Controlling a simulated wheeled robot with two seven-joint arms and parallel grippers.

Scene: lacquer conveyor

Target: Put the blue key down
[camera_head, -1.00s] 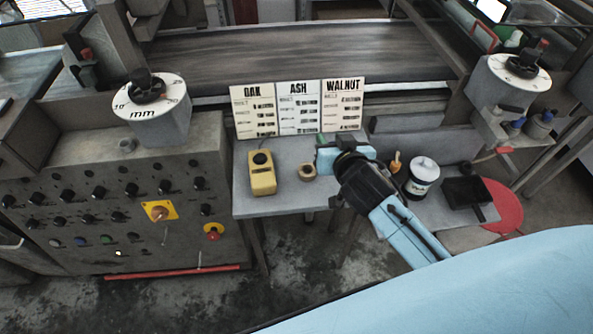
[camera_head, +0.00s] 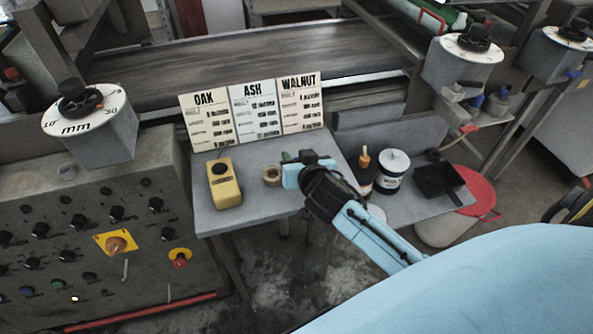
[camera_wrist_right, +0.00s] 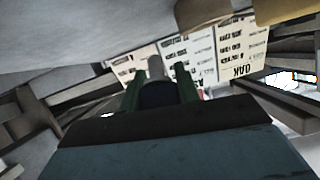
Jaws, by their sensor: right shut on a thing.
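My right gripper (camera_head: 291,158) is over the back of the small grey table (camera_head: 255,214), just right of a tan ring. In the right wrist view its two green fingers (camera_wrist_right: 158,88) are shut on a dark blue piece with a grey round end, which I take for the blue key (camera_wrist_right: 158,95). In the head view the key is hidden by the gripper. I cannot tell whether the key touches the table. My left gripper is not in view.
A yellow box (camera_head: 224,186) and the tan ring (camera_head: 271,176) stand left of the gripper. OAK, ASH and WALNUT cards (camera_head: 254,112) stand behind. An orange-tipped bottle (camera_head: 365,172), a white-lidded jar (camera_head: 391,172) and a black tray (camera_head: 438,182) are to the right.

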